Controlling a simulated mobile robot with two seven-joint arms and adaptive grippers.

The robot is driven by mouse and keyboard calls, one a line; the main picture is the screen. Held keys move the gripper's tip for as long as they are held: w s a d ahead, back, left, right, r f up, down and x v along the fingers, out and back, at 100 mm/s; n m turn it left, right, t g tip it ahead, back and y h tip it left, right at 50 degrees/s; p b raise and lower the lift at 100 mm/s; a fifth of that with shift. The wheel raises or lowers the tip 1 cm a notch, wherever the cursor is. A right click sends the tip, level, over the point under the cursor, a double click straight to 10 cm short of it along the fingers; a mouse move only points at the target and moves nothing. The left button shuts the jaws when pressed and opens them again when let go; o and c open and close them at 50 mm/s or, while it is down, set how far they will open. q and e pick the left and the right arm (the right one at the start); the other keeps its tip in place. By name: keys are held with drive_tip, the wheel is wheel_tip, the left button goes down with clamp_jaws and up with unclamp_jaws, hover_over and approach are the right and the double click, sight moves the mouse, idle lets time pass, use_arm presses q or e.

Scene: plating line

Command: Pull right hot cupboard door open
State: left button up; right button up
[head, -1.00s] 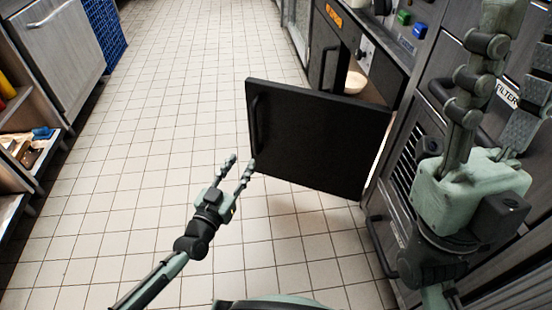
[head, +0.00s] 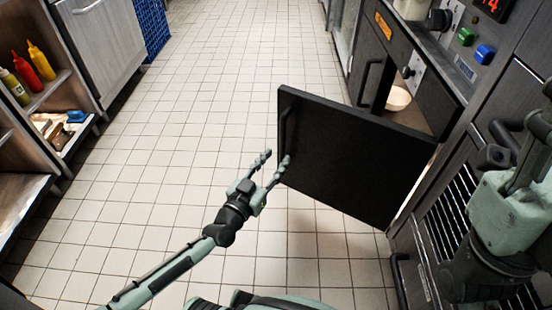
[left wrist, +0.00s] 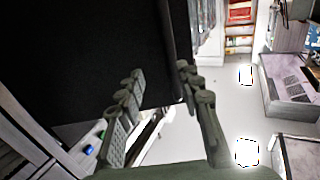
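The right hot cupboard door (head: 350,160) is a black panel standing swung out over the floor, with the cupboard's inside showing behind it. Its dark bar handle (head: 284,130) is near its free left edge. My left gripper (head: 276,158) is open, its fingers apart at the lower end of the handle; I cannot tell whether they touch it. In the left wrist view the door (left wrist: 80,50) fills the upper left, and the spread fingers (left wrist: 160,75) reach up by its edge. My right gripper (head: 535,145) is partly cut off at the right edge.
A pale bowl (head: 397,98) sits inside the cupboard. The closed left door (head: 370,75) stands beyond. Shelves with sauce bottles (head: 40,60) and a blue crate (head: 150,25) line the left. The tiled floor (head: 200,130) between is clear.

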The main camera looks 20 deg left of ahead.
use_arm(q)
drive_tip(key=shift+c, duration=0.4)
clamp_jaws()
drive_tip(key=shift+o, duration=0.4)
unclamp_jaws()
wheel_tip(320, 180, up, 10)
